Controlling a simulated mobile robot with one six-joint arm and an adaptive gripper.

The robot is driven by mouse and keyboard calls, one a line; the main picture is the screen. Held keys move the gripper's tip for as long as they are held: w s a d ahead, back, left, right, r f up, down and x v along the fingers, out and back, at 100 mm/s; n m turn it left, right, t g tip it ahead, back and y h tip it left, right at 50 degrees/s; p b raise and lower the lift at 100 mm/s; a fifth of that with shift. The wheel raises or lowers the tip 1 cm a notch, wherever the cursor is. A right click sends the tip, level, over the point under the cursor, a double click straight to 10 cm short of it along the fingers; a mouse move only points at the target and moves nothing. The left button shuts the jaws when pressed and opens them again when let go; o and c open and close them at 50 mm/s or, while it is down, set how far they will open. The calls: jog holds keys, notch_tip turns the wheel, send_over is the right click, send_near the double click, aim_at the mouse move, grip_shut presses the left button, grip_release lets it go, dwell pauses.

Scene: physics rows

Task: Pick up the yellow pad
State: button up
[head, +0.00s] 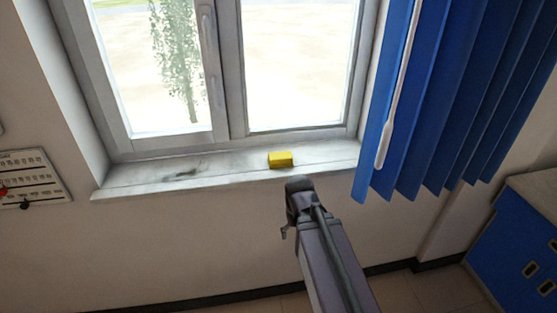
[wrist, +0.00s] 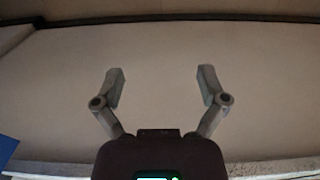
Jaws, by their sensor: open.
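The yellow pad (head: 280,159) is a small block lying on the window sill in the head view, right of the sill's middle and near its front edge. My arm reaches up from the bottom of the head view, and its end is just below the pad in the picture, in front of the sill. My gripper (wrist: 161,80) is open and empty in the wrist view, its two fingers wide apart against the plain wall. The pad does not show in the wrist view.
The pale window sill (head: 225,172) is otherwise bare apart from a dark stain. Blue vertical blinds (head: 440,90) with a white wand (head: 385,140) hang close to the sill's right end. A blue cabinet (head: 515,250) stands at the lower right. A wall chart (head: 30,178) hangs at left.

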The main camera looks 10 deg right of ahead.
jog(key=w+r+n+p, duration=0.8)
jog(key=w+r+p, duration=0.3)
jog(key=w, duration=0.3)
notch_tip(320, 180, up, 11)
jog(key=n+p, duration=1)
send_over(280, 155)
jog(key=shift+w+d+f, duration=0.15)
notch_tip(280, 155, down, 9)
jog(key=b, duration=0.8)
jog(key=shift+r, duration=0.2)
jog(key=shift+s+f+b, duration=0.2)
jog(key=shift+f+b, duration=2.4)
jog(key=shift+b, duration=0.15)
jog(key=c, duration=1)
